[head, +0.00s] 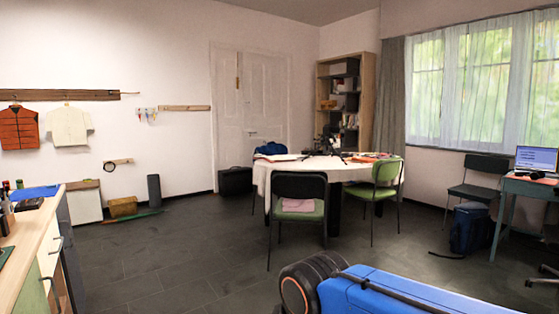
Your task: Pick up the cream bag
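I cannot make out a cream bag for certain. A pale cream, boxy thing (85,204) with a brown top edge stands on the floor against the left wall, partly behind the counter; I cannot tell whether it is a bag. My gripper is not in view.
A round table (352,174) with a pale cloth and cluttered top stands mid-room with green-seated chairs (300,207). A wooden counter (32,236) is at left, a desk (525,187) at right. Tiled floor is open left of centre.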

